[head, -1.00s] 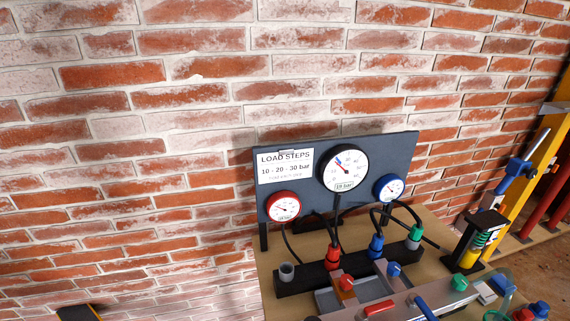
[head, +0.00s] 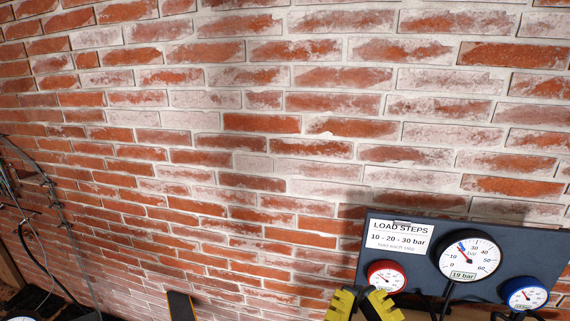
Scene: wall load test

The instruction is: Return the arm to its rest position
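A yellow and black part (head: 364,303), which looks like my gripper, shows at the bottom edge of the head view, right of the middle. Two yellow pieces with black between them rise in front of the lower left corner of the gauge panel. The rest of it and of my arm is cut off below the frame. Whether its fingers are open or shut, or hold anything, I cannot tell.
The dark gauge panel (head: 425,258) stands at lower right with a LOAD STEPS sign (head: 399,236), a white gauge (head: 469,259) marked 19 bar, a red gauge (head: 386,276) and a blue gauge (head: 525,294). Cables (head: 50,200) are at far left.

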